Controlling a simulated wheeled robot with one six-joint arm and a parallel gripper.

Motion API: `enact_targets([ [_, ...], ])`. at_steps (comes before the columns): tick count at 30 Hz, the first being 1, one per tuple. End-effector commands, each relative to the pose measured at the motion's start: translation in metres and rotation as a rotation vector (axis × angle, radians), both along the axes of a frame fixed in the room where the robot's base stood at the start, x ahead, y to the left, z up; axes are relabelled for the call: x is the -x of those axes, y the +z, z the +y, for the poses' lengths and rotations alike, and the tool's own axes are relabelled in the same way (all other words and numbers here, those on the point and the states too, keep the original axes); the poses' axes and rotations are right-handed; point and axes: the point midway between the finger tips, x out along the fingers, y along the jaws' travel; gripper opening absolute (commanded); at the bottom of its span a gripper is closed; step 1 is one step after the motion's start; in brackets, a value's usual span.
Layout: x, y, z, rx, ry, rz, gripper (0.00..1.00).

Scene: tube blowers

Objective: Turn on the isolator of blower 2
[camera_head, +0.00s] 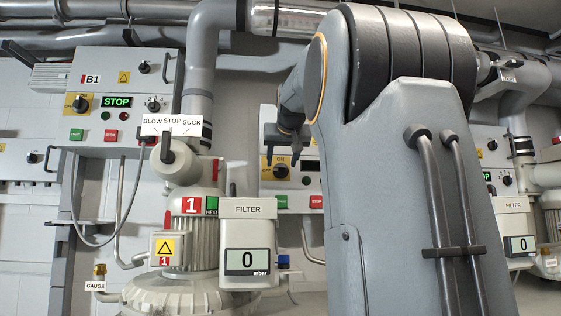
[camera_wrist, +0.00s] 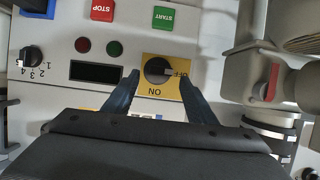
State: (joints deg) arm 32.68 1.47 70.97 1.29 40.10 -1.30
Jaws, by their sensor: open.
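The isolator is a black rotary knob (camera_wrist: 157,70) on a yellow plate marked ON and OFF. Its pale mark points toward OFF in the wrist view, where the lettering is upside down. In the head view the isolator knob (camera_head: 281,173) is on the middle panel, partly behind my arm; no blower number shows there. My gripper (camera_wrist: 159,80) is open, with a blue finger on either side of the knob; contact cannot be told. My gripper also shows in the head view (camera_head: 283,158) in front of that panel. The panel's display (camera_wrist: 95,71) is dark.
Beside the isolator are a green START button (camera_wrist: 163,19), a red STOP button (camera_wrist: 103,10) and a numbered selector (camera_wrist: 31,57). Panel B1 (camera_head: 115,57) at left shows a lit STOP display. Blower 1 (camera_head: 190,240) and a filter box (camera_head: 249,209) stand below my gripper.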

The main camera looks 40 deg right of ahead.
Motion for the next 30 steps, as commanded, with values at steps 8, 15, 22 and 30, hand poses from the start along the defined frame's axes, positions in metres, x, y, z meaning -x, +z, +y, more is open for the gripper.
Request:
enact_targets([
  [8,-0.021,-0.009,-0.01,0.0,0.003,-0.001,0.52],
  [15,-0.022,-0.01,-0.01,0.001,0.004,-0.001,0.52],
  [22,-0.022,-0.01,-0.01,0.001,0.004,-0.001,0.19],
  [30,-0.022,-0.01,-0.012,-0.01,0.003,-0.007,0.1],
])
